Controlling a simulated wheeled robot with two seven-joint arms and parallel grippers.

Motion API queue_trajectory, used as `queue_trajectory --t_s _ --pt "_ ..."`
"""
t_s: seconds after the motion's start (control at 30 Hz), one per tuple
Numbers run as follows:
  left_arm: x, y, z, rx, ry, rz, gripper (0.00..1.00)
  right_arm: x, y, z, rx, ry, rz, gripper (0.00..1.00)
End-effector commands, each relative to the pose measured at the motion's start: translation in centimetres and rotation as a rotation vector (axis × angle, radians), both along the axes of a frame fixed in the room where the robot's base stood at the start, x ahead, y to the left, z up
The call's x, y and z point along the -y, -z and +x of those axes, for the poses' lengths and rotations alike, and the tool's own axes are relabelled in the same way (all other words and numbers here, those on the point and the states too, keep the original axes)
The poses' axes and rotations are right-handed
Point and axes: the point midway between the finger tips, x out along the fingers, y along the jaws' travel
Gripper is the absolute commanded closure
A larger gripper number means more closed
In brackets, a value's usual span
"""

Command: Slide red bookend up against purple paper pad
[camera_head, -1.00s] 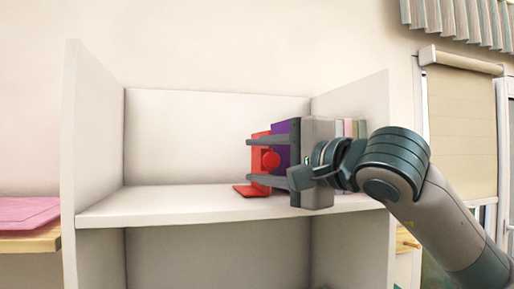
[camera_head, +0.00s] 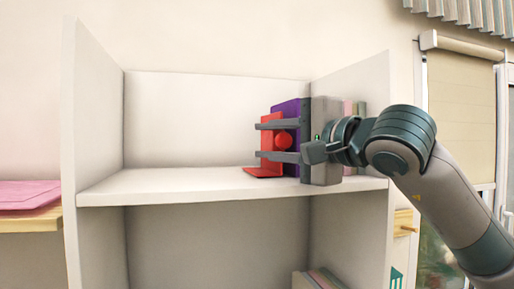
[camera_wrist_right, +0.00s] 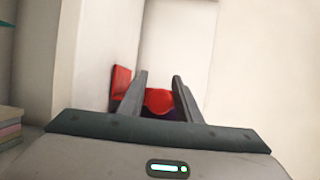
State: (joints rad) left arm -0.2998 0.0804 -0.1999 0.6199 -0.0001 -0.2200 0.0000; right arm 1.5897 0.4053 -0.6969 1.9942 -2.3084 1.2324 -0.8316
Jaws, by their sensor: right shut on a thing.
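The red bookend (camera_head: 264,171) stands upright on the white shelf board, its foot reaching left and its round knob facing out. The purple paper pad (camera_head: 288,107) stands upright just right of it and is partly hidden by the bookend and my gripper. Their edges overlap in the head view; I cannot tell whether they touch. My right gripper (camera_head: 260,140) reaches in from the right and is shut on the bookend's knob, one finger above and one below. The right wrist view shows the red knob (camera_wrist_right: 158,98) between the fingers. My left gripper is out of view.
The shelf board (camera_head: 170,187) is bare left of the bookend. The right side wall (camera_head: 378,115) stands close by my right gripper and forearm. Pink sheets (camera_head: 25,195) lie on a wooden surface at the left. Several thin items (camera_head: 318,280) stand in the lower compartment.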

Motion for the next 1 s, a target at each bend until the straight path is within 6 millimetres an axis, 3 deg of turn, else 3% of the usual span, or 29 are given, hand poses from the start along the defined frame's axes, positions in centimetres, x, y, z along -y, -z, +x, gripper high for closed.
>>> queue_trajectory --t_s 0.13,0.43,0.47,0.5,1.0 --pt "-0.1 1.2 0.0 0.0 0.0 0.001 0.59 1.8 0.2 0.5 0.001 0.004 0.001 1.0" --pt "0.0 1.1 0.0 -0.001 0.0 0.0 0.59 1.9 0.1 0.5 -0.001 0.001 0.001 1.0" --pt "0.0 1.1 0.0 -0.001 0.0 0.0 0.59 1.9 0.1 0.5 -0.001 0.001 0.001 0.62" --pt "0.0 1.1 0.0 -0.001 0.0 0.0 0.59 1.8 0.1 0.5 -0.001 0.001 0.001 0.59" --pt "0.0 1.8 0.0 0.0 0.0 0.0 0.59 2.5 0.1 -0.2 0.002 0.0 0.002 0.59"
